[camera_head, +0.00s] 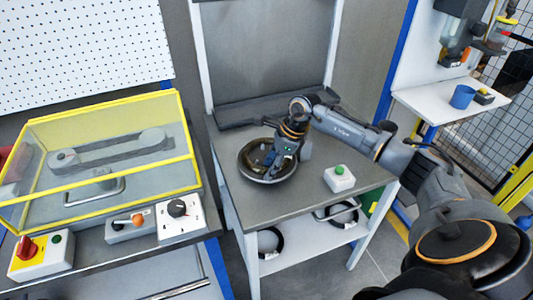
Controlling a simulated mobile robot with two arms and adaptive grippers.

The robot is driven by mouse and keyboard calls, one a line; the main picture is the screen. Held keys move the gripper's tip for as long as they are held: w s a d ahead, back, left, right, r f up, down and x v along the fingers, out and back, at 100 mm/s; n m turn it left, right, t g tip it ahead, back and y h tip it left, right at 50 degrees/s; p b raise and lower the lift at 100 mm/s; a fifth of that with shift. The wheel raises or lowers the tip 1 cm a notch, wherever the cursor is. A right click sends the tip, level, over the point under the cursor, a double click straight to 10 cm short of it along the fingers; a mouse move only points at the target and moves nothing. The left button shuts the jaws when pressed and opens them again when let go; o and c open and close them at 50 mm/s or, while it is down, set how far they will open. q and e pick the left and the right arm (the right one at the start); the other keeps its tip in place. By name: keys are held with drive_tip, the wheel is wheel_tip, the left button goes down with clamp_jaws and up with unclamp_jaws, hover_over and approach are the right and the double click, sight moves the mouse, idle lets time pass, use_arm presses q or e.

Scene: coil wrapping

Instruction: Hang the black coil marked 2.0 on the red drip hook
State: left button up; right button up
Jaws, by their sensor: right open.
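My right gripper (268,165) points down over a dark round ring-shaped thing (245,172) on the grey table. The gripper is open, and its fingers are hard to make out against the ring. I cannot tell whether they touch it or whether the ring is a coil. Two black coils lie on the shelf under the table, one at the left (270,243) and one at the right (343,214). No 2.0 mark is readable on any of them. I see no red drip hook. My left gripper is out of view.
A white box with a green button (339,178) stands on the table (285,205), right of the ring. A yellow-framed clear guard (105,150) and control boxes (180,215) stand at the left. A blue cup (462,97) stands on the white shelf at the right.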

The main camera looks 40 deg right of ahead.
clamp_jaws()
drive_tip(key=shift+r, duration=0.15)
drive_tip(key=shift+w+d+r+b, duration=0.1)
drive_tip(key=shift+r+b, duration=0.45)
drive_tip(key=shift+r, duration=0.05)
drive_tip(key=s+a+r+b, duration=0.1)
drive_tip(key=s+r+b, duration=0.5)
drive_tip(key=s+r, duration=0.5)
drive_tip(key=s, duration=0.3)
drive_tip(key=shift+a+r, duration=0.35)
drive_tip(key=shift+a, duration=0.05)
